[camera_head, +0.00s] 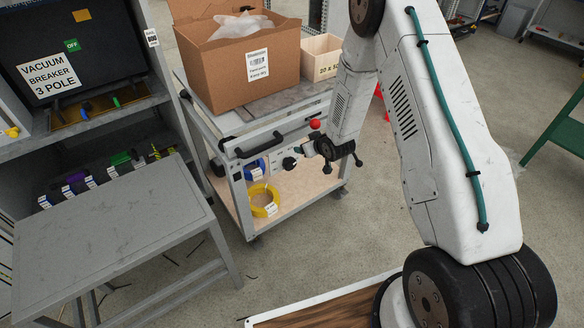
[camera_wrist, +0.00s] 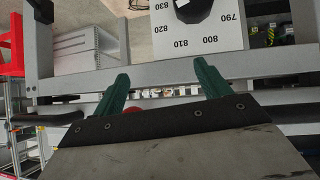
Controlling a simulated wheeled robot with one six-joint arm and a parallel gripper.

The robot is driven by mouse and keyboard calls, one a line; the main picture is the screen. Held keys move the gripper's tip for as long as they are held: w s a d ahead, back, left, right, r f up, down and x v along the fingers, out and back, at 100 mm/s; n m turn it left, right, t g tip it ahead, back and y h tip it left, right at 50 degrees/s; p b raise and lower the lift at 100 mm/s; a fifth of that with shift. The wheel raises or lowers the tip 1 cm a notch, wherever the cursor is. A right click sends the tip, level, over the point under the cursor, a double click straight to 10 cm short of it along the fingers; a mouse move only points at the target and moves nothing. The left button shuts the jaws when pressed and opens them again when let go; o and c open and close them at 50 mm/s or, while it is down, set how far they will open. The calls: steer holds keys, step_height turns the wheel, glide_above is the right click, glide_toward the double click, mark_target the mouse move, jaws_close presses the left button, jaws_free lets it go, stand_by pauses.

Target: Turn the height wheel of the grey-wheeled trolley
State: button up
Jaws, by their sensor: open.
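The trolley (camera_head: 237,205) is a grey frame with a wooden lower shelf, in the middle of the head view. On its front is a pale dial plate with a black round knob (camera_head: 289,162), which I take for the height wheel. In the wrist view the black knob (camera_wrist: 193,8) is cut off by the top edge; the plate (camera_wrist: 212,35) shows numbers from 790 to 830. My gripper (camera_wrist: 163,82) is open, its two green fingers apart in front of a grey trolley rail, below the plate in that view. I see no contact with the knob. In the head view my arm partly hides the gripper.
An open cardboard box (camera_head: 240,65) and a wooden crate (camera_head: 320,55) stand on the trolley. A yellow coil (camera_head: 264,201) lies on its lower shelf. A red ball knob (camera_head: 315,124) is close to my wrist.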

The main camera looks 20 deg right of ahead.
mark_target(291, 166)
steer(key=s+a+f+t+y, duration=0.2)
steer(key=s+f+t, duration=0.15)
steer(key=f, duration=0.25)
steer(key=s+a+f+t+y, duration=0.2)
steer(key=f+t, duration=0.2)
steer(key=f, duration=0.2)
steer(key=shift+g, duration=0.25)
steer(key=x, duration=0.7)
steer(key=shift+w+d+f, duration=0.15)
steer(key=shift+w+d, duration=0.05)
steer(key=shift+w, duration=0.25)
steer(key=c, duration=1)
